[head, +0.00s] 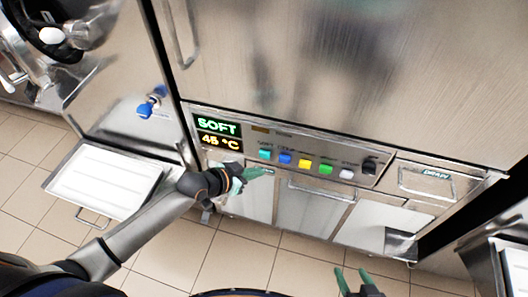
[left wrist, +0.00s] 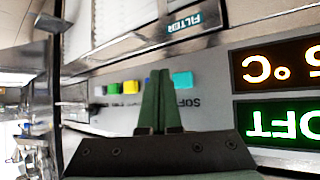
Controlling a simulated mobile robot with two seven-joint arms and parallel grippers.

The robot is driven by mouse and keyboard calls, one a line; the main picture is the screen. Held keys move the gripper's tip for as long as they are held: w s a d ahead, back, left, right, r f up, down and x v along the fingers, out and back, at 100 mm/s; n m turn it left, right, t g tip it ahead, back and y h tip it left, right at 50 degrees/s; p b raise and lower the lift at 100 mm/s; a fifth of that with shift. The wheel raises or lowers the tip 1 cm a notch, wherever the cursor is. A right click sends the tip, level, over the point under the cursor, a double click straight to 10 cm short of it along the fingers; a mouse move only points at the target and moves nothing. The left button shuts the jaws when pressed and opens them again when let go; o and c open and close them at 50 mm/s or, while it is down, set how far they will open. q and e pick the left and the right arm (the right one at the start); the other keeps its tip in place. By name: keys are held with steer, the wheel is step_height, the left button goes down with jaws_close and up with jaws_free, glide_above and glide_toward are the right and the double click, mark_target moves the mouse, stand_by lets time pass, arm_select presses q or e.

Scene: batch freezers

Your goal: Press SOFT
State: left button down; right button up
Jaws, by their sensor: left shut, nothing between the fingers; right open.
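The teal button (head: 265,154) is the leftmost in the row on the machine's front panel. Its label reads SOFT in the left wrist view, where the picture is upside down and the teal button (left wrist: 182,80) shows right beside my fingertips. My left gripper (head: 264,172) is shut and empty, its tips just below the teal button in the head view. In the left wrist view the left gripper (left wrist: 160,74) partly covers the blue button. Contact with the button cannot be told. My right gripper (head: 353,272) is open and empty at the bottom, away from the panel.
The display (head: 218,131) reads SOFT and 45 °C. Right of the teal button are blue (head: 285,158), yellow (head: 305,163), green (head: 326,168) and white (head: 347,173) buttons, then a black knob (head: 369,167). A white tray (head: 75,190) juts out at left.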

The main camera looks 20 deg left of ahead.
arm_select(q)
steer(key=shift+s+p, duration=0.55)
steer(key=shift+s, duration=0.65)
arm_select(e)
steer(key=shift+r, duration=0.85)
steer(key=shift+w+r, duration=0.1)
steer(key=shift+w, duration=0.2)
arm_select(q)
steer(key=s+a+f+n+y+p, duration=0.1)
steer(key=s+f+n, duration=0.1)
steer(key=s, duration=0.6)
steer(key=s+a+f+n+y+p, duration=0.1)
steer(key=s+f+n+y, duration=0.1)
steer(key=s, duration=0.6)
steer(key=shift+s+a, duration=0.35)
steer(key=shift+a, duration=0.05)
arm_select(e)
steer(key=shift+s+d+r, duration=0.5)
steer(key=shift+d+r, duration=0.05)
steer(key=shift+w, duration=0.1)
